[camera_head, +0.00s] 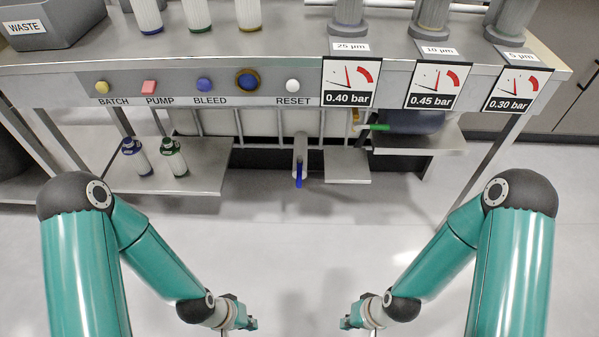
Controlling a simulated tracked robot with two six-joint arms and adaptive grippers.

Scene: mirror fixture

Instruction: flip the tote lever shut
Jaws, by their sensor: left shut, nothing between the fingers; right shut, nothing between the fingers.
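The tote is a pale container (262,123) behind grey bars under the bench. A grey outlet (300,148) comes forward from its lower front. A blue lever (299,174) is at the outlet's front end and appears to point downward or toward me. My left gripper (252,323) and my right gripper (344,323) are both shut and empty. They are low in the picture over the floor, apart from each other and well in front of the lever. Neither touches anything. The joint behind the lever is too small to make out.
A small shelf (347,166) is right of the outlet. A green handle (374,127) sticks out above it. Two bottles (134,158) (174,158) stand on the left lower shelf (208,180). The bench front has buttons and gauges. The floor before the outlet is clear.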

